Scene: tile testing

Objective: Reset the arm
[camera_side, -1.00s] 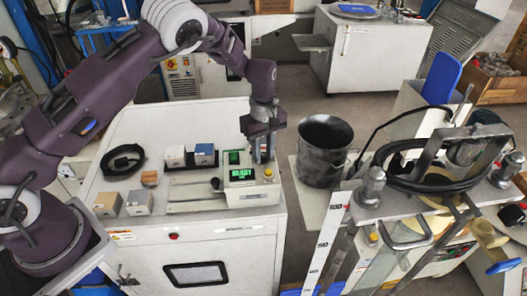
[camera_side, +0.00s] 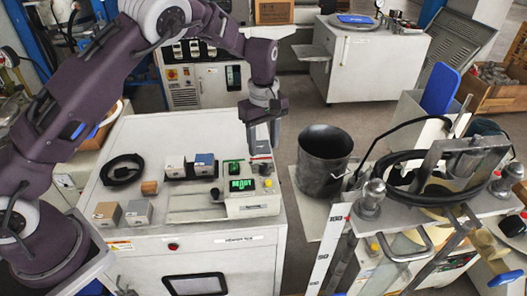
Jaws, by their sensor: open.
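My gripper (camera_side: 262,146) points down above the back right part of the white cabinet top, just behind and above the small tester with the green display (camera_side: 241,185). Its fingers are apart and I see nothing held between them. A green object (camera_side: 232,167) sits just behind the display, left of the fingers. A yellow button (camera_side: 268,183) is on the tester's right end. Whether the fingertips touch the tester is hard to tell.
Small blocks (camera_side: 175,166) stand on a dark tray left of the tester, and more blocks (camera_side: 138,212) are at the front left. A coiled black cable (camera_side: 122,169) lies behind them. A dark bucket (camera_side: 324,160) and a cluttered bench stand at the right.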

